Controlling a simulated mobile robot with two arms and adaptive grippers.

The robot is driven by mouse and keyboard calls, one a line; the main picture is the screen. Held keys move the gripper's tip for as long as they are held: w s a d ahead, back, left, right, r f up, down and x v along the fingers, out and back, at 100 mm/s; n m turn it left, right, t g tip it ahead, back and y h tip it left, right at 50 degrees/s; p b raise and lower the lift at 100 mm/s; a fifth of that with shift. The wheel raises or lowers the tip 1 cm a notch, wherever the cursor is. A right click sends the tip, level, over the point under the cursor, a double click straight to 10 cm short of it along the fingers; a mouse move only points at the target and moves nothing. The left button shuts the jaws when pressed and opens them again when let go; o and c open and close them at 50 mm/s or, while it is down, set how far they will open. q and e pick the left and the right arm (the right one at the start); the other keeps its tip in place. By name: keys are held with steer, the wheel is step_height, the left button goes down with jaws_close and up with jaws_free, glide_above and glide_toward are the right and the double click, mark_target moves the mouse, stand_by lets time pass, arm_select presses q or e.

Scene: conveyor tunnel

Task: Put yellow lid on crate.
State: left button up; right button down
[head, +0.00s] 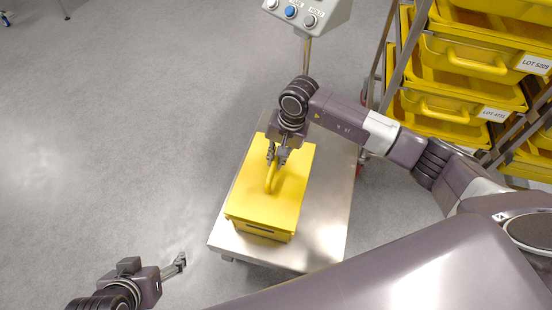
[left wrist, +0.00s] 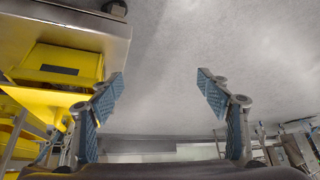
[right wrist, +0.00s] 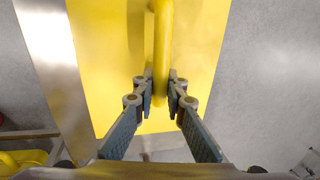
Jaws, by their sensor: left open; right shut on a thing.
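The yellow lid (head: 290,192) lies over the top of the yellow crate (head: 262,232), which stands on a steel table (head: 325,220). The lid looks flat on the crate; a label slot shows on the crate's front side. My right gripper (head: 277,162) is above the lid and shut on its raised yellow handle (right wrist: 162,55), with one finger on each side in the right wrist view. My left gripper (head: 182,261) is open and empty, off the table's front left corner. The left wrist view shows its spread fingers (left wrist: 168,80) and the crate's side (left wrist: 62,65) at upper left.
A rack of yellow bins (head: 470,60) with lot labels stands at the upper right. A control box with buttons (head: 305,12) is on a post behind the table. The grey floor (head: 110,130) to the left is clear.

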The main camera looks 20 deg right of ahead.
arm_select(q)
steer(key=shift+w+d+r+t, duration=0.2)
steer(key=shift+w+t, duration=0.1)
steer(key=shift+w, duration=0.2)
steer(key=shift+w+r, duration=0.15)
steer(key=shift+w, duration=0.1)
arm_select(e)
steer(key=shift+f, duration=0.1)
arm_select(q)
steer(key=shift+w+d+r+t+b, duration=0.2)
steer(key=shift+w+r+t, duration=0.05)
steer(key=shift+w, duration=0.2)
steer(key=shift+w+d+r+t+b, duration=0.15)
steer(key=shift+w+r+t, duration=0.1)
steer(key=shift+w, duration=0.15)
arm_select(e)
steer(key=shift+f, duration=0.2)
arm_select(q)
steer(key=shift+w+r, duration=0.15)
steer(key=shift+w, duration=0.05)
steer(key=shift+d, duration=0.1)
steer(key=shift+w+r, duration=0.1)
steer(key=shift+w, duration=0.05)
steer(key=shift+w+r+t+h, duration=0.15)
steer(key=shift+w+t+h, duration=0.05)
steer(key=shift+t+h, duration=0.1)
arm_select(e)
steer(key=shift+f, duration=0.1)
